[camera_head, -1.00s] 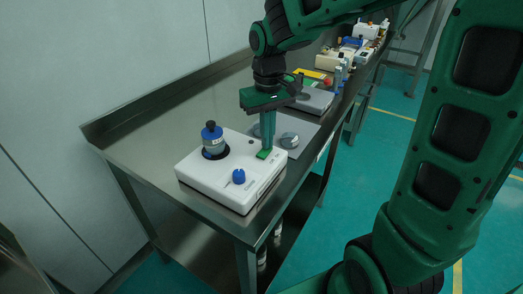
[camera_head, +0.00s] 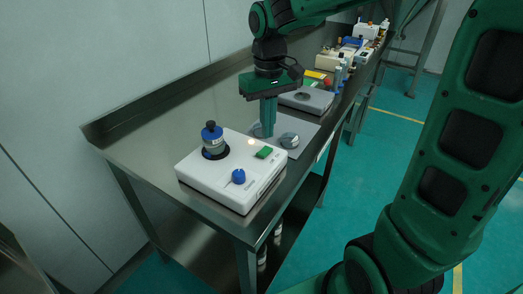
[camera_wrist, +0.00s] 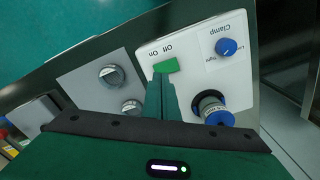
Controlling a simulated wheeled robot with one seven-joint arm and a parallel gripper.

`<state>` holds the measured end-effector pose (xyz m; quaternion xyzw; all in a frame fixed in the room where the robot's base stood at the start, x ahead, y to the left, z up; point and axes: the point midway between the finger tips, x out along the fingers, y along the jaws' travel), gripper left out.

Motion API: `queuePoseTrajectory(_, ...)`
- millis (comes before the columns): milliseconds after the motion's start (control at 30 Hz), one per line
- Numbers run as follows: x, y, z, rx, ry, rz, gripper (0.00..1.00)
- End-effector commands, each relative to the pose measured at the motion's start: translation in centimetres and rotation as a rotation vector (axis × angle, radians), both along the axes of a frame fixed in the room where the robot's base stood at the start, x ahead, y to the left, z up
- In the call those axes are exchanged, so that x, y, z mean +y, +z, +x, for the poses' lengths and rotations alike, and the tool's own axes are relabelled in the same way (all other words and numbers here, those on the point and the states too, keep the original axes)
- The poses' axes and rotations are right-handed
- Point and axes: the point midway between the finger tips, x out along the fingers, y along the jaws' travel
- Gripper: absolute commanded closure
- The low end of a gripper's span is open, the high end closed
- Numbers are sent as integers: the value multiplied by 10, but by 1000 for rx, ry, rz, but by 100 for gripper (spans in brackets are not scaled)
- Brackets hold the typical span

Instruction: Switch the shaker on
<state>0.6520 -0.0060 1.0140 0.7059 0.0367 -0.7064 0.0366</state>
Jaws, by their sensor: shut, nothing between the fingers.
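The shaker is a white box (camera_head: 236,191) at the near end of the steel bench, with a blue-topped sieve stack (camera_head: 213,139) clamped in its round opening. A blue clamp knob (camera_head: 238,176) and a green switch (camera_head: 264,152) are on its top. A small pale orange spot like a lit lamp (camera_head: 251,142) shows near the switch. In the wrist view the switch (camera_wrist: 166,65) lies beside the "Off On" lettering.
A grey plate with round metal pieces (camera_head: 289,140) lies just behind the shaker. A grey balance-like device (camera_head: 308,99) and several bottles and boxes (camera_head: 345,55) stand farther along the bench. The bench left of these is clear.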

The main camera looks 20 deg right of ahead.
Motion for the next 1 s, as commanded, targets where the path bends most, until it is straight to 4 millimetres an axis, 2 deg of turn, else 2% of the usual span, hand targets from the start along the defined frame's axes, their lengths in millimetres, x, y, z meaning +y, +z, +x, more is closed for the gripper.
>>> queuePoseTrajectory(433, 0, 29, 0, 0, 1, 0, 100)
queuePoseTrajectory(1000, -3, 31, -2, 0, -6, -1, 100)
